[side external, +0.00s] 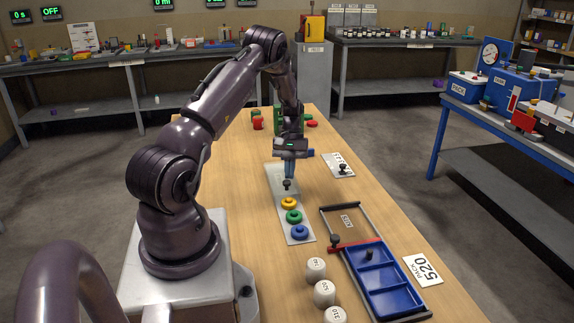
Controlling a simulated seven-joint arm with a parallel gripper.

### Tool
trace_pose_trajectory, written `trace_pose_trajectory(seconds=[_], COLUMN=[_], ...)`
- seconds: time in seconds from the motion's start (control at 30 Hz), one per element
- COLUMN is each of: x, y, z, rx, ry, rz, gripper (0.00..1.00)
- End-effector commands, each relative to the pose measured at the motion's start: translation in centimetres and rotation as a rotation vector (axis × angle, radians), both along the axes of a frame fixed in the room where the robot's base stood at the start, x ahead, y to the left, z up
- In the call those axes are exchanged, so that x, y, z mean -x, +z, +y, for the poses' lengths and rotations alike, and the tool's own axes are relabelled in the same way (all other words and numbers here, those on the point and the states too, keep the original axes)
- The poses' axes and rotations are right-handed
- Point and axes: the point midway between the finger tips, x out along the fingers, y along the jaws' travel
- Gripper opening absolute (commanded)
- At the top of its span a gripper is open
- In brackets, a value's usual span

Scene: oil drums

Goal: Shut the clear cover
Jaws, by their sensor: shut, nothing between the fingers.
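The clear cover (352,232) appears as a see-through panel in a thin frame with a dark far edge. It extends from the far end of the blue tray (368,258), so the tray's compartments look uncovered. I cannot tell whether it is hinged or slides. A red bar (352,246) crosses where the cover and tray meet. My gripper (288,179) is shut and empty, pointing down. It is left of and beyond the cover, apart from it, over the far part of a grey plate (276,175).
Yellow, green and blue rings (293,217) sit on the grey plate. Several white labelled cylinders (324,293) stand left of the tray. A "520" card (422,270) lies to its right. A small plate with a black knob (342,169) lies beyond the cover. Red and green pieces (257,122) stand farther back.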

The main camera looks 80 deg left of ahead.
Motion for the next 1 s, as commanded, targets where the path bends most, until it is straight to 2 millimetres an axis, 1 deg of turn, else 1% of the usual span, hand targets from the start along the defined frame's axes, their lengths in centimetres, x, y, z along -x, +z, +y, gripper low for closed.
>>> trace_pose_trajectory(seconds=[0.03,0.3,0.4,0.5,0.6,0.7,0.83,1.0], x=[0.0,0.0,0.0,0.0,0.1,0.1,0.0,0.0], y=[0.0,0.0,0.0,0.0,-0.1,-0.1,-0.1,-0.2], z=[-1.3,-8.0,-10.5,-12.5,-14.0,-15.0,-15.7,-15.8], rx=[0.004,0.004,0.004,0.003,0.002,0.002,0.002,0.001], ry=[-0.002,-0.003,-0.004,-0.002,-0.002,-0.002,0.0,0.001], rz=[0.001,0.001,0.002,0.001,0.002,0.002,0.002,0.002], gripper=[0.0,0.0,0.0,0.0,0.0,0.0,0.0,0.0])
